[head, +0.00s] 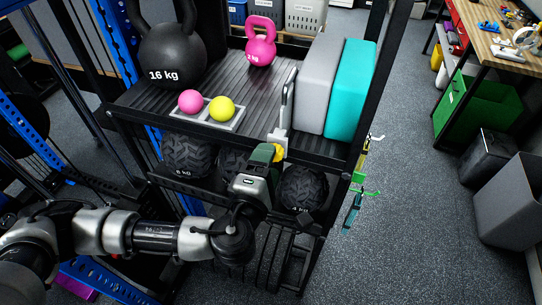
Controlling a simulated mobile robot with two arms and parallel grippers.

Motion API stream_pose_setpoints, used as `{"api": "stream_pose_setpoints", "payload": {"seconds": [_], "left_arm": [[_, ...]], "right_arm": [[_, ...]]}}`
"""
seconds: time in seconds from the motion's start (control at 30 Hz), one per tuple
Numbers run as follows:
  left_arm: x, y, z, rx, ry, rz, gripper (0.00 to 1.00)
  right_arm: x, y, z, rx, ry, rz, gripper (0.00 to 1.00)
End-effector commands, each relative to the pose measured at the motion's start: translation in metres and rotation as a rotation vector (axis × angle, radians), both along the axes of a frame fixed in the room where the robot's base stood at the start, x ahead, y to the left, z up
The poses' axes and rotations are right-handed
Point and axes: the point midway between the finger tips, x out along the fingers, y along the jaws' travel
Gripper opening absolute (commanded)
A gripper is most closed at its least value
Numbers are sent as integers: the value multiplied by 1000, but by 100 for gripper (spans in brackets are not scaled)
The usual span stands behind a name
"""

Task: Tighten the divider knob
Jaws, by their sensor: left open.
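A thin light-grey divider (289,100) stands upright on the rack's top shelf (230,76), left of the grey block. Its pale clamp sits at the shelf's front edge. The fingers hide part of the knob. My right gripper is not in view.
On the top shelf are a 16 kg kettlebell (172,58), a pink kettlebell (261,42), a tray (237,117) with pink and yellow balls, and grey (318,85) and teal (350,92) blocks. Black balls (304,188) sit below.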

Motion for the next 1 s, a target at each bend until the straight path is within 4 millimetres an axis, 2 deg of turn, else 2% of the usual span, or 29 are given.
{"api": "stream_pose_setpoints", "payload": {"seconds": [0.2,0.4,0.57,1.0], "left_arm": [[-44,14,-1,0,0,-3,67],[-70,22,0,0,-2,-1,67],[-77,25,0,-1,-2,0,67],[-77,25,0,-1,-2,0,67]], "right_arm": [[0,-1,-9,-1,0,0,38],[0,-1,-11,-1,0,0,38],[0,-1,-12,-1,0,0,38],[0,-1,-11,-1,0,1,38]]}}
